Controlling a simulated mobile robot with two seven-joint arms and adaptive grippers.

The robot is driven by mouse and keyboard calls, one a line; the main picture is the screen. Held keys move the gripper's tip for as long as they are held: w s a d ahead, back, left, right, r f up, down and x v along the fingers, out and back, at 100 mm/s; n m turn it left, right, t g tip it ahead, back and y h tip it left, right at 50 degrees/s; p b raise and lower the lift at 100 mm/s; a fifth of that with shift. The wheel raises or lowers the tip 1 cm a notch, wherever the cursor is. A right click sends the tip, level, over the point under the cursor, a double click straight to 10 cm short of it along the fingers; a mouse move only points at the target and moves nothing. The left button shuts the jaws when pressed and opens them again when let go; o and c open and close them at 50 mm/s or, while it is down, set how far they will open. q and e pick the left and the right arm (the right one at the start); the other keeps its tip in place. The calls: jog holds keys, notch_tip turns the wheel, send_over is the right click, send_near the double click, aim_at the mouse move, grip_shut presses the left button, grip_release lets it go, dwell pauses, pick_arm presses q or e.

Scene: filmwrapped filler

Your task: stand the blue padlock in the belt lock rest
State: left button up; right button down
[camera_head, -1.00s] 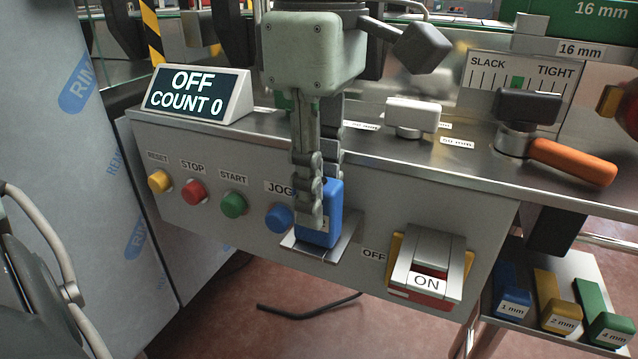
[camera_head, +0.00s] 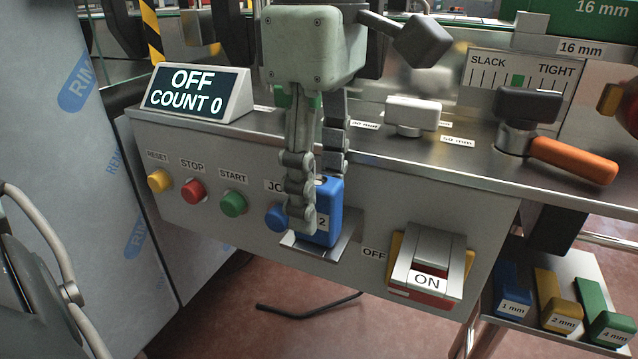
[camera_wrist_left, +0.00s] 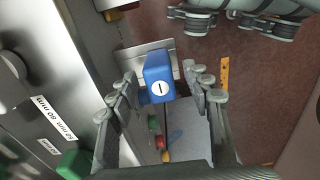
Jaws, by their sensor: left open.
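The blue padlock (camera_head: 327,212) stands upright on a small metal rest (camera_head: 337,244) on the front of the grey console. A white label shows on its side. My left gripper (camera_head: 318,192) is open, pointing down, with its fingers on either side of the padlock. The near finger hides part of the padlock in the head view. The left wrist view shows the padlock (camera_wrist_left: 158,76) between the spread fingers, with gaps on both sides, and the metal plate (camera_wrist_left: 148,54) behind it. Grey jointed parts at the top of that view look like my right gripper; its opening is unclear.
A blue JOG button (camera_head: 277,217) is close left of the rest, with START, STOP and RESET buttons beyond. An ON/OFF switch cover (camera_head: 431,262) sits to the right. An orange-handled lever (camera_head: 572,160) and a white knob (camera_head: 413,113) are on the console top.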

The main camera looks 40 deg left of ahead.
pick_arm(q)
notch_tip(320, 180, up, 12)
jog(key=shift+f, duration=0.2)
